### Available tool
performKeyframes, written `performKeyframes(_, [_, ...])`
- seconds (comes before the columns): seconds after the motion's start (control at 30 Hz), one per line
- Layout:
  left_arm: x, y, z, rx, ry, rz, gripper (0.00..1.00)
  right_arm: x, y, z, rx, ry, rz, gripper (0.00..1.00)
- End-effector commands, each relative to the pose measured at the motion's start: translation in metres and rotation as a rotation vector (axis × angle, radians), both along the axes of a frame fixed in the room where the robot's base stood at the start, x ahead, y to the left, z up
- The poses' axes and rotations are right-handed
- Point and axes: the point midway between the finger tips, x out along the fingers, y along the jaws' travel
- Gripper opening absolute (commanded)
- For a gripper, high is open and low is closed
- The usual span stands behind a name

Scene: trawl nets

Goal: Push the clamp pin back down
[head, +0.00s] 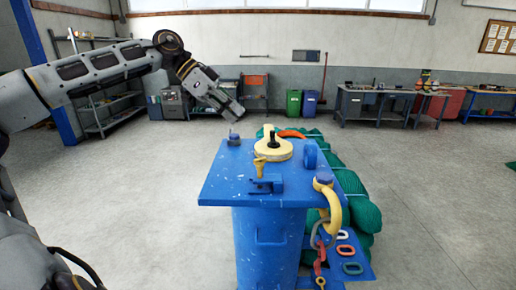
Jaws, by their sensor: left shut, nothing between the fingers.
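A blue stand (225,178) with a flat top is in the middle of the head view. A small yellow pin (259,166) stands upright at a blue clamp bracket (267,185) near the top's front edge. I take it for the clamp pin; how deep it sits cannot be told. My left gripper (236,110) is shut and empty. It appears above and beyond the stand's back left corner in the picture, well apart from the pin. My right gripper is out of view.
A cream disc with a black knob (273,149), a blue knob (234,139) and a blue ring (310,154) stand on the top. A yellow hook (332,210) hangs at its right edge. Green netting (358,200) lies behind. Open floor surrounds the stand.

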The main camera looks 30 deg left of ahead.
Motion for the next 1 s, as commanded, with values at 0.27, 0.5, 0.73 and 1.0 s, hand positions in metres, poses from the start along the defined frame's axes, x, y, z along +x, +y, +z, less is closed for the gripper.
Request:
performKeyframes(0.27, [0.002, -0.003, -0.003, 0.000, 0.000, -0.001, 0.00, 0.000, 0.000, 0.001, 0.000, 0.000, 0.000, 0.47])
performKeyframes(0.5, [0.009, -0.015, -0.017, 0.002, 0.001, -0.003, 0.00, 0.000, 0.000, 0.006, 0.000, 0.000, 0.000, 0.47])
performKeyframes(0.73, [0.017, -0.028, -0.032, 0.000, 0.002, -0.003, 0.00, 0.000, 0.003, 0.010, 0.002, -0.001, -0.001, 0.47])
performKeyframes(1.0, [0.025, -0.041, -0.048, 0.000, 0.001, -0.002, 0.00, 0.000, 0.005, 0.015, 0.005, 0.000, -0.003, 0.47])
